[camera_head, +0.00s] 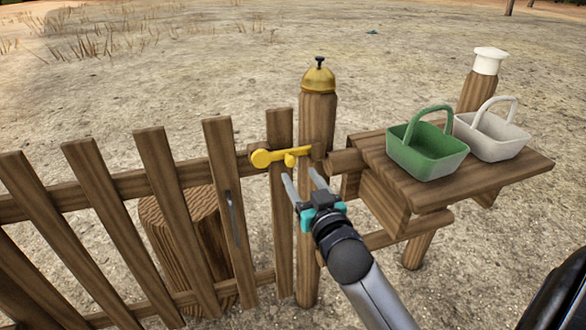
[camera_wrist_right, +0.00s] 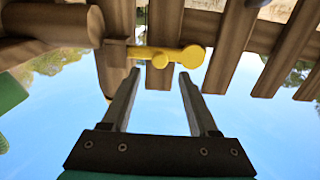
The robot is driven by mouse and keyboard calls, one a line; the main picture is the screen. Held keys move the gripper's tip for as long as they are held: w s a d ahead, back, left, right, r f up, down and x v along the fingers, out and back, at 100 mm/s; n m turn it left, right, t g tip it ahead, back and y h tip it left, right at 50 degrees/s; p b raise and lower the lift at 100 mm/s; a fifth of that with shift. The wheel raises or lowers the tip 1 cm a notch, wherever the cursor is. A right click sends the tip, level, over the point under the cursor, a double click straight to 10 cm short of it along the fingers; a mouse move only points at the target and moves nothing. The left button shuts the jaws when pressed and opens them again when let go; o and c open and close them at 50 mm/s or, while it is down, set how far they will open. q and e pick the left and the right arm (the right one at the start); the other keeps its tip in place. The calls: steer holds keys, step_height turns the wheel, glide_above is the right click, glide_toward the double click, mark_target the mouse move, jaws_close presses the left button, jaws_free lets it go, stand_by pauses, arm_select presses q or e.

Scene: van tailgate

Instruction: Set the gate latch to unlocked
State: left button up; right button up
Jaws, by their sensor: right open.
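The yellow gate latch (camera_head: 278,156) lies roughly level across the gate's end slat and reaches to the gate post. It has a round disc at its left end and a small knob near the middle. In the right wrist view the latch (camera_wrist_right: 168,56) shows just beyond the fingertips. My right gripper (camera_head: 302,174) is open and empty, just below and in front of the latch; its fingers (camera_wrist_right: 158,75) point at the latch's knob. I see no clear contact between them. My left gripper is not in view.
The wooden gate (camera_head: 165,180) fills the left side. A brass bell (camera_head: 318,76) tops the post. A shelf (camera_head: 430,211) on the right holds a green basket (camera_head: 425,152) and a white basket (camera_head: 492,135). A stump (camera_head: 190,250) stands behind the gate.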

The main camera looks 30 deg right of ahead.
mark_target(292, 162)
steer(key=b+x, duration=0.1)
steer(key=x, duration=0.2)
steer(key=shift+w+d, duration=0.1)
steer(key=shift+w, duration=0.3)
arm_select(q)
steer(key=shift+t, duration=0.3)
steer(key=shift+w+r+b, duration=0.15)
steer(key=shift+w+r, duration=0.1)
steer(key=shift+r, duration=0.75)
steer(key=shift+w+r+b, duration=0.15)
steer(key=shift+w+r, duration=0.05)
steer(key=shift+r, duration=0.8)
arm_select(e)
steer(key=shift+x, duration=1)
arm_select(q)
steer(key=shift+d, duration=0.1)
arm_select(e)
jaws_close()
